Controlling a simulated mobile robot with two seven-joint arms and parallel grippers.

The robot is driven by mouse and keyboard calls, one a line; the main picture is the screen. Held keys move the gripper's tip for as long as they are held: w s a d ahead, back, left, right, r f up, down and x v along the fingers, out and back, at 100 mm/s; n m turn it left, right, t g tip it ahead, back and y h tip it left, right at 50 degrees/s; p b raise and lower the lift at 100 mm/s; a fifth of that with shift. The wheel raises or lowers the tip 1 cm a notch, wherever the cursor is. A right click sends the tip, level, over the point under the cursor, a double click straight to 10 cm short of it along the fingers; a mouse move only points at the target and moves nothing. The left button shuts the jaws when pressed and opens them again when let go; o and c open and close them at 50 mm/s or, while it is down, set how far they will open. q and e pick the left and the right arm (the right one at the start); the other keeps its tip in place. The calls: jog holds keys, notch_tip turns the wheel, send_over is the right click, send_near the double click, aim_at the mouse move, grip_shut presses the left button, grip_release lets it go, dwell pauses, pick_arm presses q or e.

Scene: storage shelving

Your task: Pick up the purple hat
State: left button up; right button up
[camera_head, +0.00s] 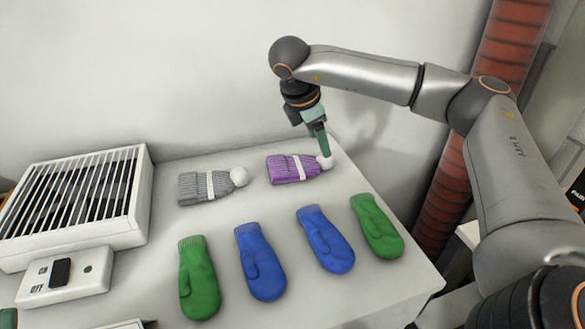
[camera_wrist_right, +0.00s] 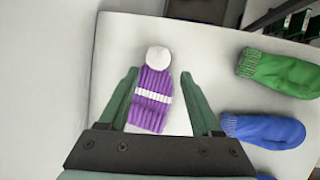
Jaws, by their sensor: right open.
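The purple hat (camera_head: 292,168) lies flat near the back of the white table, with a white stripe and a white pompom at its right end. My right gripper (camera_head: 324,150) reaches down from above at the pompom end. In the right wrist view the purple hat (camera_wrist_right: 153,95) shows between the two green fingers of my right gripper (camera_wrist_right: 158,80), pompom pointing up and away. My left gripper does not show clearly in the head view.
A grey hat (camera_head: 205,186) lies left of the purple one. In front are green mittens (camera_head: 198,278) (camera_head: 377,226) and blue mittens (camera_head: 260,262) (camera_head: 325,239). A white slatted heater (camera_head: 140,210) and a switch box (camera_head: 95,280) stand at left. The wall (camera_head: 180,70) is close behind.

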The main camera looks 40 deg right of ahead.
aim_at(302, 162)
jog(key=shift+b+x, duration=0.75)
jog(key=shift+x, duration=2.85)
jog(key=shift+w+d+r, duration=0.1)
jog(key=shift+w+d, duration=0.05)
jog(key=shift+d, duration=0.05)
jog(key=shift+c, duration=0.3)
grip_shut()
